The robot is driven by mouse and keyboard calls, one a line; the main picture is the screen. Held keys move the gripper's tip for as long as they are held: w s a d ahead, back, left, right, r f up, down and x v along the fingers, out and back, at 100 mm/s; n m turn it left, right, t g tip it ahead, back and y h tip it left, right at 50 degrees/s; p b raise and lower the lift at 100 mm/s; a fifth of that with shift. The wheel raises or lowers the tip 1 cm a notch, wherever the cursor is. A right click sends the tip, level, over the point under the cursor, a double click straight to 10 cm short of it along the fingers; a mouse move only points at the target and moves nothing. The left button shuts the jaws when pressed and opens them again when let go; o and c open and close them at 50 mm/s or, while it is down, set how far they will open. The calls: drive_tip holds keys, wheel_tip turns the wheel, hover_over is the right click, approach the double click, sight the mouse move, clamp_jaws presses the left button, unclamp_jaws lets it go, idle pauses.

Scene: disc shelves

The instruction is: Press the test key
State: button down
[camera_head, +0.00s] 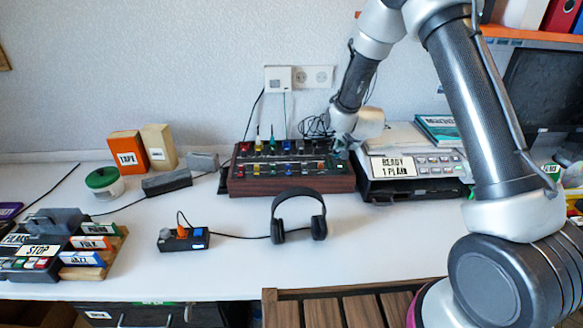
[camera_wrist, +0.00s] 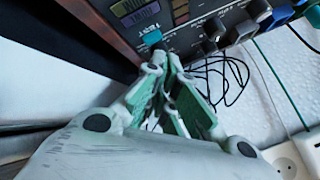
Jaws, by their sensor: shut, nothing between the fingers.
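The test key is a teal key (camera_wrist: 152,39) beside a label reading TEST, on the panel of a dark device with wooden sides (camera_head: 292,186). In the wrist view my gripper (camera_wrist: 161,64) is shut and empty, its fingertips just below the key in the picture. I cannot tell whether they touch it. In the head view my gripper (camera_head: 339,150) is at the right end of the device and hides part of the panel there, so I cannot make out the key.
Coloured knobs and dark knobs (camera_wrist: 214,29) stand up beside the key. A loose black cable (camera_wrist: 232,75) lies behind the device. A machine labelled READY 1 PLAIN (camera_head: 430,165) stands close on the right.

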idle(0.6)
drive_tip(key=shift+f, duration=0.45)
drive_tip(key=shift+f, duration=0.3)
idle(0.4)
drive_tip(key=shift+r, duration=0.75)
drive_tip(key=shift+r, duration=0.15)
wheel_tip(320, 180, up, 6)
drive_tip(key=shift+f, duration=0.1)
idle(0.4)
